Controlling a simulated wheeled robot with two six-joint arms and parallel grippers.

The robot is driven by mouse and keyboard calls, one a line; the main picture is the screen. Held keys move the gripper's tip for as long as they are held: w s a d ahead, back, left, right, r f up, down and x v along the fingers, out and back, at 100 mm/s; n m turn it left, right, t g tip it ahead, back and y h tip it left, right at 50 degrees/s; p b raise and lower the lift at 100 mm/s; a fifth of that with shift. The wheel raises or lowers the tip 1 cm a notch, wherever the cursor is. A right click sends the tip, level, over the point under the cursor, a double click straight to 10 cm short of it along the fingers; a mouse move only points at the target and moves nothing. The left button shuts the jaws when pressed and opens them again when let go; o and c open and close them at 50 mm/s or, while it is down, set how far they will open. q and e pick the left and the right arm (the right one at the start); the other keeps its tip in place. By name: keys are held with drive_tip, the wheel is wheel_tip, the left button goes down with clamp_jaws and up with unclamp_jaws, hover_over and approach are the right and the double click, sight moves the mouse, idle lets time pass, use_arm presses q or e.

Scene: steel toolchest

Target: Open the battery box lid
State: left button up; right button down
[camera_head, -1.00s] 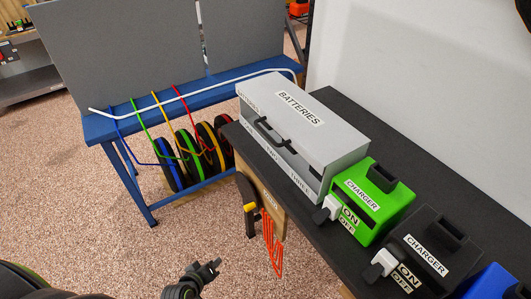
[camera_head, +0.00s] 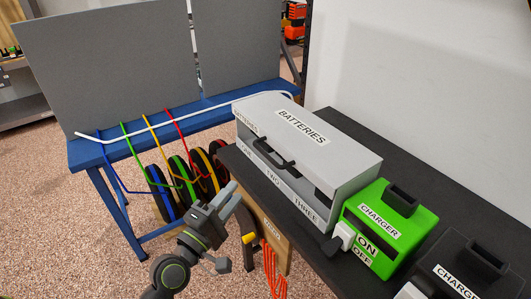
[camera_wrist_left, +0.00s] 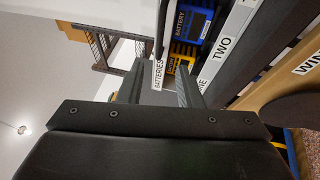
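The grey battery box (camera_head: 335,148) stands on the black bench top with its lid (camera_head: 325,115) down. The lid has a "BATTERIES" label and a dark handle (camera_head: 272,153) on its front. My left gripper (camera_head: 231,197) is open and empty, below and left of the box front, apart from the handle. In the left wrist view its two fingers (camera_wrist_left: 160,88) are spread and point toward the box. A blue battery (camera_wrist_left: 192,22) and a yellow one (camera_wrist_left: 182,60) show there through the gap above the "TWO" strip. My right gripper is not in view.
A green charger (camera_head: 385,225) with a white switch stands right of the box, and a dark charger (camera_head: 462,262) beyond it. A blue rack (camera_head: 85,155) with coloured cords and discs stands at the left. A wooden panel and orange-red cords hang below the bench edge.

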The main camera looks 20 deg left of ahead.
sight(266, 154)
use_arm(q)
drive_tip(key=p+x, duration=0.3)
drive_tip(key=x, duration=1.1)
drive_tip(key=shift+w, duration=0.35)
clamp_jaws()
